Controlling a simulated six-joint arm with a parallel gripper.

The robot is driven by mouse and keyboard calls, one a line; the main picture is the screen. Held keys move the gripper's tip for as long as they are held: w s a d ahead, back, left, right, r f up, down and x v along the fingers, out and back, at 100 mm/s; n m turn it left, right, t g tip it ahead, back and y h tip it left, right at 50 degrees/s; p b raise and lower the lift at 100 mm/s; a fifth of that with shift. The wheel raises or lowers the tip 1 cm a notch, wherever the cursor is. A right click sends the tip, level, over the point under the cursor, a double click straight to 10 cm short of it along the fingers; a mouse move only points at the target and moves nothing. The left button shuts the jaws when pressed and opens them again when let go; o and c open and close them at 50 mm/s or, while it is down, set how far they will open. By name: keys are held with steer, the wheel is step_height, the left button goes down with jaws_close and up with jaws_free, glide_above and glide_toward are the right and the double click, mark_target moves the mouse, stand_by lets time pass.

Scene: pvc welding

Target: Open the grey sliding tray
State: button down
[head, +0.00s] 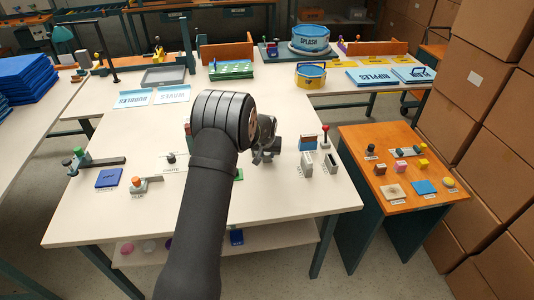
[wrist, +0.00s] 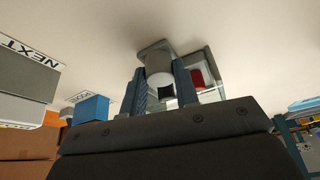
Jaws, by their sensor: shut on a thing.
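My gripper (head: 265,150) is over the middle of the front white table in the head view, right of my dark arm link. In the wrist view my gripper (wrist: 162,92) is shut on a pale grey rounded knob (wrist: 159,62), with one blue-grey finger on each side. The knob stands by a flat grey plate (wrist: 152,47). Right beside it is a grey open-sided housing (wrist: 213,72) with a red piece inside. These look like parts of the grey sliding tray, but I cannot tell how far it is open.
A blue block (head: 308,143), two grey-white boxes (head: 307,163) and a red-knobbed lever (head: 325,138) stand close right of my gripper. The table's front right (head: 300,195) is clear.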

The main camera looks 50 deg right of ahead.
steer(key=s+a, duration=0.6)
steer(key=shift+s+a, duration=0.15)
steer(key=c, duration=1.1)
jaws_free()
steer(key=shift+r, duration=0.1)
steer(key=v, duration=1.7)
steer(key=shift+r, duration=0.2)
